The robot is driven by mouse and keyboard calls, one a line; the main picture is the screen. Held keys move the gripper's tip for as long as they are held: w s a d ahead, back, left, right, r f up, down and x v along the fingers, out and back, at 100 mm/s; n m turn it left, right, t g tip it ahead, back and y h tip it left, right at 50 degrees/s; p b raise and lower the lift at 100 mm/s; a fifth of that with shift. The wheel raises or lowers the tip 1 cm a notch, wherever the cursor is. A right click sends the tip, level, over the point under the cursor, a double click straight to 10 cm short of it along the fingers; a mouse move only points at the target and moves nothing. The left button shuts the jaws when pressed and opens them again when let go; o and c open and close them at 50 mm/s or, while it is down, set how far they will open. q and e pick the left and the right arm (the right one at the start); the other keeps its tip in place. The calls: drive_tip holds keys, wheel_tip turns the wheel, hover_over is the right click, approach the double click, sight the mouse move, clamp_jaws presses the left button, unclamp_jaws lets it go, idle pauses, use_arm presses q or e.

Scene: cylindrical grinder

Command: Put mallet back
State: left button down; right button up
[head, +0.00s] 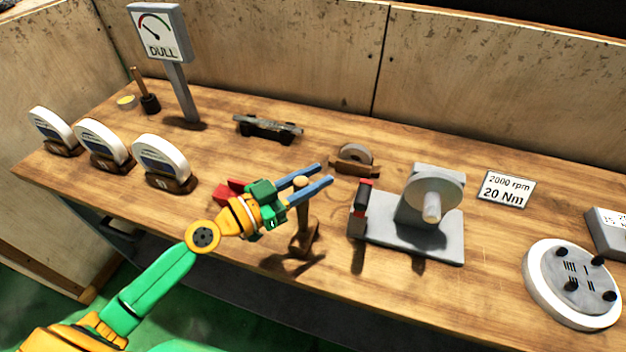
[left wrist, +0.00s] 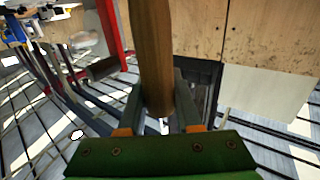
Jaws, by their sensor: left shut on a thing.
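My left gripper (head: 318,183) is over the front middle of the bench, shut on the upright wooden handle of the mallet. The handle (head: 303,212) hangs down from the fingers to a brown head (head: 304,242) near the bench's front edge. I cannot tell whether the head touches the bench top. In the left wrist view the handle (left wrist: 152,50) runs between the two fingers (left wrist: 157,112); the mallet's head cannot be made out there. My right gripper is not in view.
A grey machine with a wheel (head: 434,195) stands right of the mallet. A small wheel on a wooden stand (head: 354,158) and a dark rest (head: 268,128) lie behind. White gauges (head: 160,160) and a "DULL" sign (head: 158,35) are left. A round plate (head: 572,283) is right.

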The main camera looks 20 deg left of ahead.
use_arm(q)
drive_tip(key=shift+f+b, duration=0.15)
drive_tip(key=shift+b, duration=0.15)
drive_tip(key=c, duration=0.6)
unclamp_jaws()
drive_tip(key=b+v, duration=0.7)
drive_tip(key=v, duration=0.5)
drive_tip(key=shift+r+b, duration=0.3)
drive_tip(key=shift+b, duration=0.1)
